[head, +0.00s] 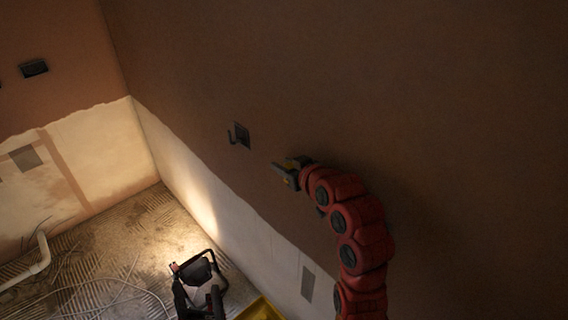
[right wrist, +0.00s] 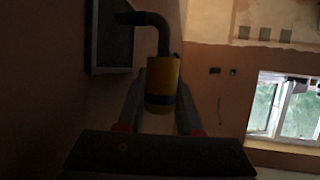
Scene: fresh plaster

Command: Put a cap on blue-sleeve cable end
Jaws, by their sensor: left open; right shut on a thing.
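A dark wall box (head: 242,135) with a short bent cable (head: 231,136) sticking out is on the brown wall in the head view. In the right wrist view the box (right wrist: 110,42) is at upper left and the dark cable (right wrist: 168,30) bends down. The light is too dim to tell its sleeve colour. My right gripper (head: 284,172) is shut on a yellow cap (right wrist: 162,78) with a dark band. In the head view it is right of and below the cable, with a gap between. In the wrist view the cap overlaps the cable's lower end. My left gripper is not in view.
A black and red work lamp (head: 196,284) stands on the floor by a yellow thing (head: 262,309). Another wall box (head: 34,68) is on the far left wall. A pale pipe (head: 38,262) and loose cables lie on the floor. The wall around the box is clear.

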